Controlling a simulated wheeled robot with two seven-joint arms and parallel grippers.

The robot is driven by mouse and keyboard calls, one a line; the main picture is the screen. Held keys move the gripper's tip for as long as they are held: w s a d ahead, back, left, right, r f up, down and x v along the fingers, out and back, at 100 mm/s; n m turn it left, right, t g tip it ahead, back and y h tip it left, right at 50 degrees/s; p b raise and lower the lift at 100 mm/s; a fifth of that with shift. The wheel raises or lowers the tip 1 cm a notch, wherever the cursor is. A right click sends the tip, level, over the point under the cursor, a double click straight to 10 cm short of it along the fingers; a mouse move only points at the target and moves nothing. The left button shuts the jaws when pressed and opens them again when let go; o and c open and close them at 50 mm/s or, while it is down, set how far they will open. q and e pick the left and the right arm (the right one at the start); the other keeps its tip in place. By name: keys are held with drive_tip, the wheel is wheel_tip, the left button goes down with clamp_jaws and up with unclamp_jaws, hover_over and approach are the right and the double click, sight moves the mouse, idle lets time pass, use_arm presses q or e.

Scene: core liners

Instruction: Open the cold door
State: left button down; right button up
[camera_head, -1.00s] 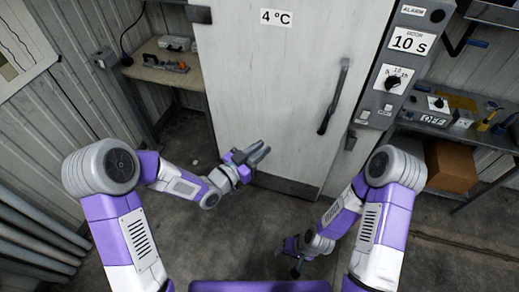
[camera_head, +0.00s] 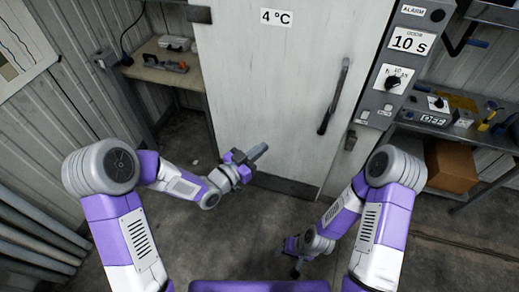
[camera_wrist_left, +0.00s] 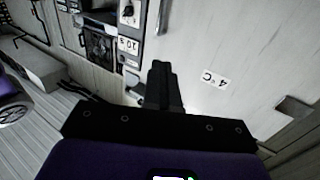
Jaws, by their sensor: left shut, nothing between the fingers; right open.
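The cold door (camera_head: 262,100) is a large pale panel with a "4 °C" label, standing shut in the head view. Its long dark handle (camera_head: 334,97) runs upright near the door's right edge. My left gripper (camera_head: 258,152) is shut and empty in front of the lower door, to the left of and below the handle. In the left wrist view its fingers (camera_wrist_left: 161,80) are together, with the door (camera_wrist_left: 225,50) beyond them. My right gripper (camera_head: 294,267) is low over the floor, away from the door; its fingers are small and dark in the head view.
A control panel (camera_head: 393,75) reading "DOOR 10 s" with a dial stands right of the door. A shelf at right holds a small "OFF" box (camera_head: 433,119), with a cardboard box (camera_head: 451,166) below. A bench (camera_head: 160,70) stands at left. The floor before the door is clear.

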use_arm(q)
drive_tip(key=c, duration=1.8)
unclamp_jaws()
drive_tip(key=shift+c, duration=0.2)
drive_tip(key=o, duration=0.9)
drive_tip(key=b+v, duration=0.1)
drive_tip(key=v, duration=0.6)
drive_tip(key=shift+s+a, duration=0.2)
drive_tip(key=shift+a, duration=0.05)
